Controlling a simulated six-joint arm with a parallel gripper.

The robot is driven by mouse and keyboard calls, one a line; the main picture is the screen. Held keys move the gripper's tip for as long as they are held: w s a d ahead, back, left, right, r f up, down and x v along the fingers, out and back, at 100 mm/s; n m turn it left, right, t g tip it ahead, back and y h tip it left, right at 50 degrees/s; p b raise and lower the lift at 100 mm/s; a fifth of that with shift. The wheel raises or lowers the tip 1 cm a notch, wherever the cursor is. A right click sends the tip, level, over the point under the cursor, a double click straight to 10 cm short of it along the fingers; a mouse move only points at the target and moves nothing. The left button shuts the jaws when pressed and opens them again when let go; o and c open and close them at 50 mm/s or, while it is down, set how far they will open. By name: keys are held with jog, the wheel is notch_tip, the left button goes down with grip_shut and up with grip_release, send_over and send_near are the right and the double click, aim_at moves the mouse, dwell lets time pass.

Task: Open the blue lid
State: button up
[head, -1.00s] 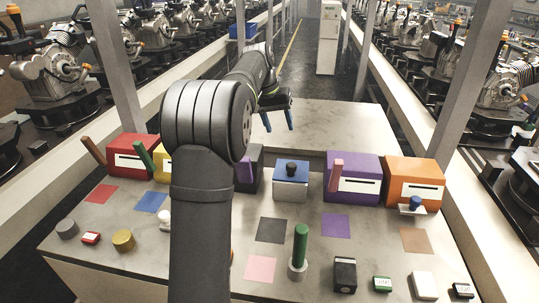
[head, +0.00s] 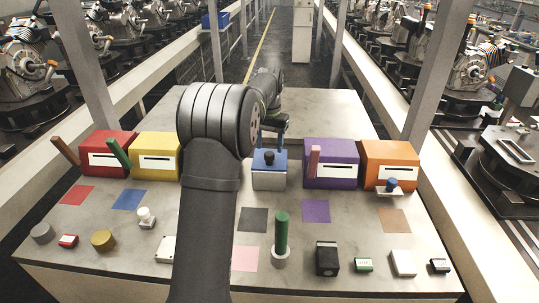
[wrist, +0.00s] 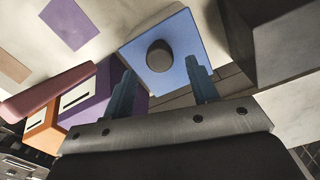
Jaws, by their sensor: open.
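The blue lid (head: 262,166) sits flat on a white box (head: 269,181) in the middle of the row of boxes. It has a dark round knob (head: 269,156) at its centre. In the wrist view the blue lid (wrist: 188,37) and its knob (wrist: 160,55) show just beyond my fingertips. My gripper (head: 272,146) is open and empty, just above and behind the lid. Its two fingers (wrist: 162,72) show spread on either side of the knob's line in the wrist view. Whether a fingertip touches the lid is unclear.
A purple box (head: 331,177) stands close to the right, with an orange box (head: 390,181) beyond it. A dark box (wrist: 285,40) stands on the other side, hidden by my arm in the head view. Yellow (head: 157,172) and red (head: 107,173) boxes stand farther left.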

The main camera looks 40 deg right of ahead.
aim_at(269, 153)
jog(key=shift+f, duration=2.4)
grip_shut()
jog(key=shift+w, duration=0.1)
jog(key=shift+w+d+r+g+y, duration=0.25)
jog(key=shift+d+r+g+y, duration=0.05)
jog(key=shift+r+g+y, duration=0.3)
jog(key=shift+w+d+r+g+y, duration=0.25)
jog(key=shift+r+g+y, duration=0.25)
jog(key=shift+r, duration=0.1)
grip_release()
